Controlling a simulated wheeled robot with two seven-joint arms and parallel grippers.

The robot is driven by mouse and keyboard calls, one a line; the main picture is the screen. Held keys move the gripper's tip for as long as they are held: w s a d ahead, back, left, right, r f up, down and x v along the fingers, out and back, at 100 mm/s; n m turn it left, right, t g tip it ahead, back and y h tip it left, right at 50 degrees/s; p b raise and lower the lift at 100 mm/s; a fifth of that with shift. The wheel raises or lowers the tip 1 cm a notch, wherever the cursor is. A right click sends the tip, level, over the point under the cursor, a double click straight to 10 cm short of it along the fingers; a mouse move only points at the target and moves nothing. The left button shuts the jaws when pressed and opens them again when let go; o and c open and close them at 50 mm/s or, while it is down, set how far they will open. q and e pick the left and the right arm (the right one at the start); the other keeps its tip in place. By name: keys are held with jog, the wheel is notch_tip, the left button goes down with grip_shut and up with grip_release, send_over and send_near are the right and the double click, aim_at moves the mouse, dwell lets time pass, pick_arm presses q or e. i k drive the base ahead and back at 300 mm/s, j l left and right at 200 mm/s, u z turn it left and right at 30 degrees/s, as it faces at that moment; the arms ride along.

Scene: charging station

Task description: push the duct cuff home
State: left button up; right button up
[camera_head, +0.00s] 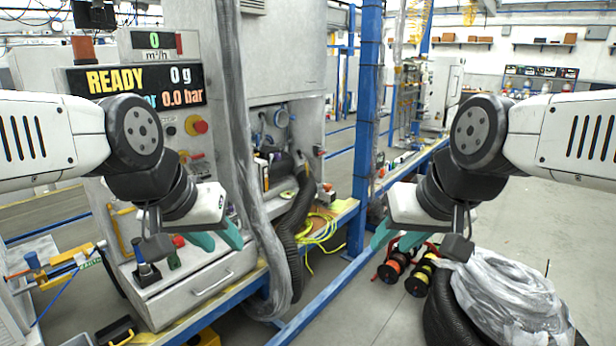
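A grey duct hose (233,110) hangs down the front of the machine and curves to a low bend near the floor. A black corrugated hose (292,222) runs from the machine's open recess down beside it. I cannot pick out the duct cuff for certain; the end of the black hose in the recess is small and partly hidden. My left gripper (218,242) has teal fingers spread apart, empty, in front of the control cabinet and left of the grey hose. My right gripper (393,242) is also open and empty, right of the blue post and well apart from both hoses.
The cabinet display (137,84) reads READY, 0 g and 0.0 bar. A blue post (366,120) stands between my arms. Yellow cables (320,230) hang by the recess. Cable reels (398,265) and a plastic-wrapped coil (505,290) lie on the floor at right.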

aim_at(303, 169)
jog(key=i+l, duration=0.25)
jog(key=i, duration=0.25)
jog(key=i+l+u, duration=0.1)
jog(key=i+l, duration=0.15)
jog(key=i, duration=0.25)
jog(key=i+l, duration=0.3)
jog(key=i, duration=0.2)
jog(key=i+l, duration=0.15)
jog(key=i, duration=0.3)
jog(key=i+l, duration=0.15)
jog(key=i, duration=0.3)
jog(key=i+l+u, duration=0.1)
jog(key=i, duration=0.35)
